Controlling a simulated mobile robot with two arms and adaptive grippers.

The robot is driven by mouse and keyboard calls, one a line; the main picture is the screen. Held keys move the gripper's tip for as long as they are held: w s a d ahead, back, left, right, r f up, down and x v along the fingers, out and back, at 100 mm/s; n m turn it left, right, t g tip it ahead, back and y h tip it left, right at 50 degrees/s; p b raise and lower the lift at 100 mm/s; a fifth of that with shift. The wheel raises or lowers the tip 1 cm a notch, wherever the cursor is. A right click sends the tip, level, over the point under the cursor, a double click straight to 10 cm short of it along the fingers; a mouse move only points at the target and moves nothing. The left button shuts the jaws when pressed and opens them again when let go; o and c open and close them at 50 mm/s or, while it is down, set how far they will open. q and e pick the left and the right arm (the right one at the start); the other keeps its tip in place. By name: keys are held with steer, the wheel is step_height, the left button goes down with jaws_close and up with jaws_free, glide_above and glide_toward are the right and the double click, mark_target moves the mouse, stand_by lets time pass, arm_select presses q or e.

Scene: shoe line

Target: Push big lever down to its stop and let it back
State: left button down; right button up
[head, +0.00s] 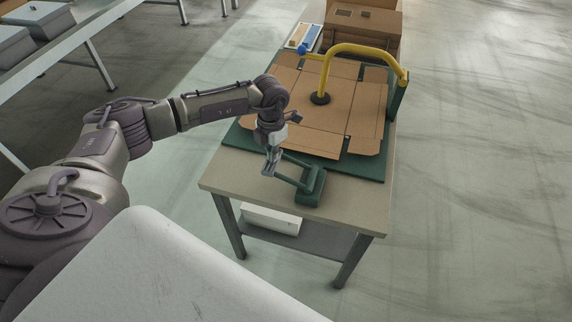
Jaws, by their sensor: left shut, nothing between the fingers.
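The big lever appears to be the dark green frame (290,180) at the front of the table, two bars running left from a green block (310,187). My left gripper (268,172) points down at the left end of these bars. It is shut and holds nothing. Its fingers overlap the bar ends in the picture; I cannot tell whether they touch. The bars' far ends are partly hidden behind the gripper. My right gripper is out of view.
A flat brown carton blank (300,125) lies on a green mat (372,168) on the table (240,180). A yellow bent tube (365,50) arches over it, with a blue knob (302,48) nearby. An open carton (375,22) stands behind. A white box (270,220) sits below.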

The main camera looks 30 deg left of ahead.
mark_target(274, 164)
arm_select(q)
steer(key=shift+d+f+b, duration=0.15)
steer(key=shift+f+b, duration=1.35)
steer(key=shift+f, duration=0.75)
steer(key=shift+r, duration=0.25)
step_height(274, 164, up, 2)
steer(key=shift+p, duration=0.95)
step_height(274, 164, up, 10)
steer(key=p, duration=0.6)
steer(key=shift+f, duration=0.2)
